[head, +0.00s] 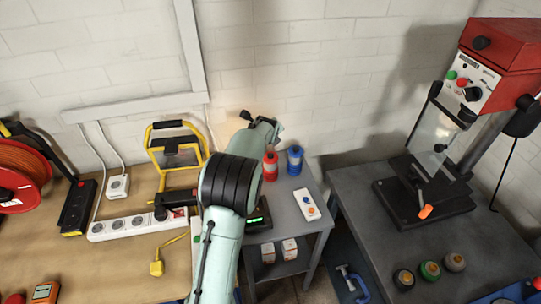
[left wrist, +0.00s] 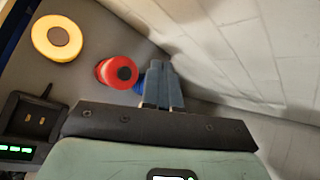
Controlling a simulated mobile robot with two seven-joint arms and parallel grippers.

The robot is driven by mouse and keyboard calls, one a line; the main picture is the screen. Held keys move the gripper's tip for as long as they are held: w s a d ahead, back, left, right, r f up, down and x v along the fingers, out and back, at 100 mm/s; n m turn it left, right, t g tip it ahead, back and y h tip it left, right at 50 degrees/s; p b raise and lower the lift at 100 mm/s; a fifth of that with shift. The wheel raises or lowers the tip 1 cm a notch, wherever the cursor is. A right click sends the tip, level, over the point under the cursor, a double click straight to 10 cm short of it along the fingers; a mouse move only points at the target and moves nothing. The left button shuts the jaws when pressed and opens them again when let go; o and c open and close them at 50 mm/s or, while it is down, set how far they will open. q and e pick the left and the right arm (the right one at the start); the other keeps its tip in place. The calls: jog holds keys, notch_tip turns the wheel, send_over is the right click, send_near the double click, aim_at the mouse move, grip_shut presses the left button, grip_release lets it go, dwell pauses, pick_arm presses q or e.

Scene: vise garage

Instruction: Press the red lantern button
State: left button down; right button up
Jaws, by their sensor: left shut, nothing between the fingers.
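The red lantern (head: 270,170) stands upright on the small grey table, just right of my left arm. In the left wrist view it is a red cylinder (left wrist: 106,72) with a dark round cap (left wrist: 124,73) facing me. My left gripper (left wrist: 162,66) is shut and empty. In that view its fingertips lie just right of the red lantern; touching cannot be told. The blue lantern (head: 295,162) stands right of the red one; the fingers partly hide it in the wrist view (left wrist: 140,84). My forearm hides most of my left gripper in the head view. My right gripper is out of view.
A round yellow-topped item (left wrist: 57,38) glows beside the red lantern. A white wall (head: 330,60) rises close behind. A grey bench (head: 420,240) stands right.

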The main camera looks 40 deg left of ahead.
pick_arm(q)
jog(key=b, duration=0.1)
send_over(270, 157)
notch_tip(270, 157, down, 5)
jog(key=shift+s+a+f, duration=0.1)
jog(key=shift+f, duration=0.05)
jog(key=shift+f+b, duration=0.4)
jog(key=shift+f, duration=0.3)
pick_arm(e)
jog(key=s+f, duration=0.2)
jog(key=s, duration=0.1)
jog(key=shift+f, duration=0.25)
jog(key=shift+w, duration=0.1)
pick_arm(q)
jog(key=shift+f, duration=0.1)
dwell(0.7)
jog(key=shift+f, duration=0.35)
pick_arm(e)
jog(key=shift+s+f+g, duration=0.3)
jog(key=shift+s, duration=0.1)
